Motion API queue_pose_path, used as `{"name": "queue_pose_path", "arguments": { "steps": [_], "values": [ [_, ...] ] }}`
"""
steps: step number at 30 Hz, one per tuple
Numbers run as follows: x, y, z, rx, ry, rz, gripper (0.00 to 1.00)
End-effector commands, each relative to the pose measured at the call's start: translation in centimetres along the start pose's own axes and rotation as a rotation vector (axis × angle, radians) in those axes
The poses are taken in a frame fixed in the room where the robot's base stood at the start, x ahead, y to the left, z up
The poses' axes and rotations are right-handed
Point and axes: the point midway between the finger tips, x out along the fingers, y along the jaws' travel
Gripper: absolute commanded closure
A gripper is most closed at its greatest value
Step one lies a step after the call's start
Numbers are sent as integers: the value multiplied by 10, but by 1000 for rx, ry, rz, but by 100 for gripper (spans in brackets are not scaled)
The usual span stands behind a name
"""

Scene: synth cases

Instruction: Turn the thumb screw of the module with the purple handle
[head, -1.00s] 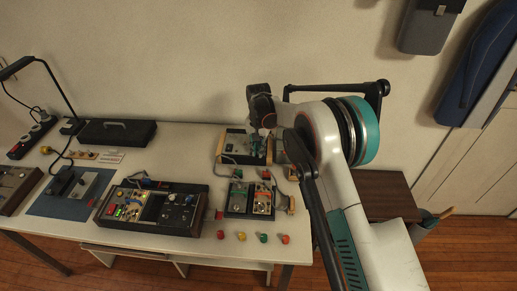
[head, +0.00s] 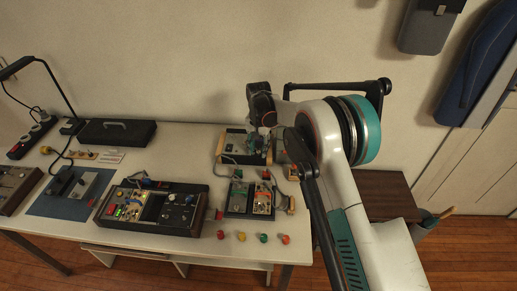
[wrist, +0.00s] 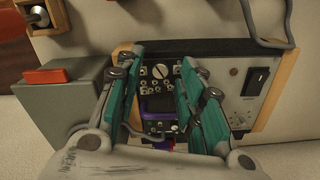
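The module (wrist: 146,85) with purple parts is in a dark case (wrist: 225,48) with wooden sides in the wrist view. A purple-edged handle (wrist: 158,103) shows on its lower part. A round slotted screw head (wrist: 160,71) sits above the handle, among several smaller round fittings. My gripper (wrist: 161,58) has teal fingers, one on each side of the module face. They are apart with nothing between them that they touch visibly. In the head view, my gripper (head: 268,128) is over the rear case (head: 233,144), hiding part of its panel.
A grey box with a red top (wrist: 62,75) stands left of the case in the wrist view. In the head view, a two-panel unit (head: 249,199) is in front, and a larger console (head: 150,208) is left. Several coloured knobs (head: 241,236) lie along the front edge.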

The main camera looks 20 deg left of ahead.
Motion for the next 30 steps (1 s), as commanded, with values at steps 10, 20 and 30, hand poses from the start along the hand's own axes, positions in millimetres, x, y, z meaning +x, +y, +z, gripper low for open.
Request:
{"name": "queue_pose_path", "arguments": {
  "steps": [10, 20, 30],
  "values": [
    [-64, 0, 0, 0, 0, 0, 65],
    [-109, 0, 0, 0, 0, 0, 65],
    [-114, 0, 0, 0, 0, 0, 65]
  ]
}}
